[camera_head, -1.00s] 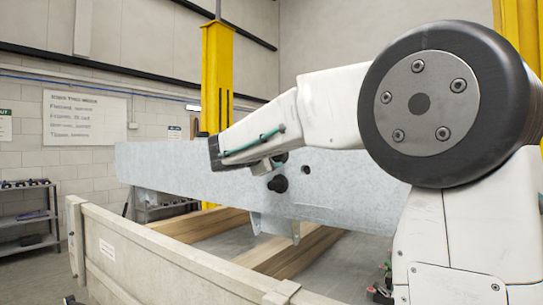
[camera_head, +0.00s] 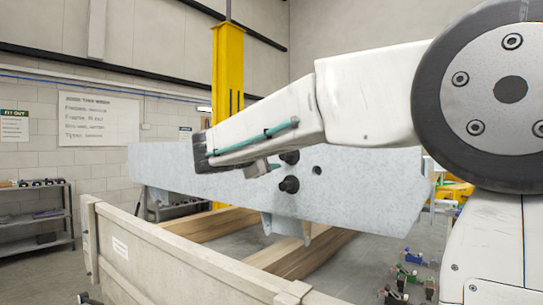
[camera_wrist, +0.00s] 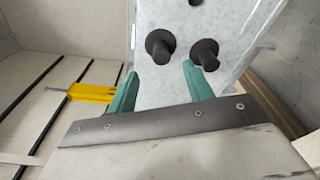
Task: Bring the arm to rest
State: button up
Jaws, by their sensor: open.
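The galvanized trailer beam (camera_head: 370,185) runs across the head view behind my arm. It carries two dark round pegs (camera_head: 289,185) and an open hole (camera_head: 317,170). My arm reaches leftward in front of the beam; my fingers cannot be made out clearly there. In the wrist view my gripper (camera_wrist: 160,69) shows two teal fingers spread apart with nothing held between them. The beam (camera_wrist: 170,90) lies beyond the fingers, and its two dark pegs (camera_wrist: 160,47) stand just past the fingertips. Whether a finger touches the beam or a peg cannot be told.
A pale low-sided wall (camera_head: 185,260) and timber beams (camera_head: 300,255) lie below the beam. A yellow post (camera_head: 228,75) stands behind. Shelving (camera_head: 35,220) is at the left. Small coloured items (camera_head: 405,280) lie on the floor at the right.

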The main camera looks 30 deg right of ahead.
dwell(0.3)
jog(key=s+a+f+m+g+y, duration=0.3)
jog(key=s+f+m+g+y, duration=0.5)
jog(key=s+f, duration=1.45)
jog(key=s+a+f+m+y, duration=0.1)
jog(key=s+a+f+y, duration=0.2)
jog(key=s, duration=0.3)
jog(key=s+a+f+m+t+y, duration=0.1)
jog(key=s+a+f+y, duration=0.3)
jog(key=s, duration=0.3)
jog(key=shift+s+f, duration=0.2)
jog(key=shift+f, duration=0.05)
jog(key=shift+c, duration=0.2)
